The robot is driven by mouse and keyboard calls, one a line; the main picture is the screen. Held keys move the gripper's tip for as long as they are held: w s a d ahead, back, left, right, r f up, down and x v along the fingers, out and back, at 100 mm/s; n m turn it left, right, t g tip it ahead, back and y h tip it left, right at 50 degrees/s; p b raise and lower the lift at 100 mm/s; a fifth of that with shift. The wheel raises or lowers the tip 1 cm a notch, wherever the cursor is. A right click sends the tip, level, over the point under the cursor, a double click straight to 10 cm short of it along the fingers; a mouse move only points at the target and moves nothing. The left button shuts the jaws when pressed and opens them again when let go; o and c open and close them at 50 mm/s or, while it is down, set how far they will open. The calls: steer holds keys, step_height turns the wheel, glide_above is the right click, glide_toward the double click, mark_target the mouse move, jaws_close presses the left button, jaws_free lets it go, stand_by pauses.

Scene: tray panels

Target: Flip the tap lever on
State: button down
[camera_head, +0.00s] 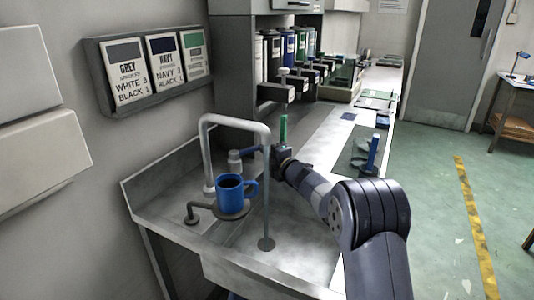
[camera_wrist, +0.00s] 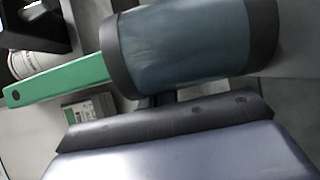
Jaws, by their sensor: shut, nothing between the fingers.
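The grey tap (camera_head: 206,150) stands at the sink, its tall pipe bent over the counter. A pale cylindrical fitting (camera_head: 235,160) is beside the pipe. An upright green stick (camera_head: 283,128) shows right above my gripper. In the wrist view, a green stick (camera_wrist: 60,80) meets a dark teal cylinder (camera_wrist: 185,48); the fingertips cannot be made out there.
A blue mug (camera_head: 229,188) stands on a round holder (camera_head: 235,212) in front of the tap. A thin grey pipe (camera_head: 266,200) comes down to the sink bench. Canisters (camera_head: 288,50) line the back. A blue-handled tool (camera_head: 373,150) is at right.

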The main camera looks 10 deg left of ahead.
stand_by(0.4)
steer(key=b+v, duration=0.1)
steer(key=v, duration=0.9)
steer(key=shift+s+d, duration=0.2)
steer(key=shift+s, duration=0.1)
steer(key=p+x, duration=0.1)
steer(key=x, duration=0.9)
steer(key=shift+w+a, duration=0.1)
steer(key=shift+w, duration=0.1)
steer(key=shift+s, duration=0.3)
steer(key=shift+w, duration=0.15)
